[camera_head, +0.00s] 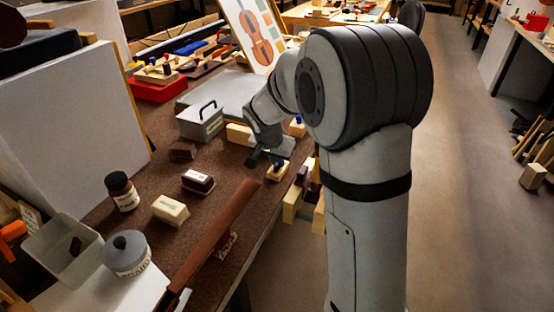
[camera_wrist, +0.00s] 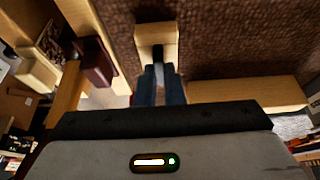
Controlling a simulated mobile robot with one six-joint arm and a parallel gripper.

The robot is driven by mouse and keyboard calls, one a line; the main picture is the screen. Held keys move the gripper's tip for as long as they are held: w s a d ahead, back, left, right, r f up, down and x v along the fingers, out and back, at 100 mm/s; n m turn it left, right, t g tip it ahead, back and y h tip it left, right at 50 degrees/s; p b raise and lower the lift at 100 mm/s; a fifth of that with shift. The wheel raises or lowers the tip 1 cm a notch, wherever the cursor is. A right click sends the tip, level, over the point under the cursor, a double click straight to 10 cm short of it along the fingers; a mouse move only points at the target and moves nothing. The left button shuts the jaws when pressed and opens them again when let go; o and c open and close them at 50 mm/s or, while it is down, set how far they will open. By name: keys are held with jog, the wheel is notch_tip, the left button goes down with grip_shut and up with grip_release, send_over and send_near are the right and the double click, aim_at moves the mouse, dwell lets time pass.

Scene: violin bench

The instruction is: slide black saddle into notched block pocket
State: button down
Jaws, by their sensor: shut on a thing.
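A pale wooden notched block (camera_wrist: 157,34) sits on the brown bench top, with a dark opening in the end facing my gripper. It also shows in the head view, a small pale block (camera_head: 278,174) at the bench's right edge. My gripper (camera_wrist: 160,72) is shut right at this end, its blue-grey fingers close together. It also shows in the head view (camera_head: 275,160), just above the block. A small black piece, which looks like the saddle (camera_wrist: 158,53), shows between the fingertips and the block. The fingers hide most of it, and I cannot tell how deep it sits in the pocket.
Pale and dark red-brown blocks (camera_head: 292,203) crowd the bench edge beside the gripper. A grey handled box (camera_head: 200,122), a labelled dark block (camera_head: 198,182), a cream block (camera_head: 170,209) and a long brown bar (camera_head: 215,238) lie to the left. Bare bench lies between them.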

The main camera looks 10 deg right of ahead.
jog(key=shift+f, duration=0.2)
jog(key=c, duration=1.5)
grip_release()
jog(key=shift+r, duration=0.1)
jog(key=shift+o, duration=0.2)
jog(key=p+v, duration=0.1)
jog(key=v, duration=0.6)
jog(key=shift+r, duration=0.4)
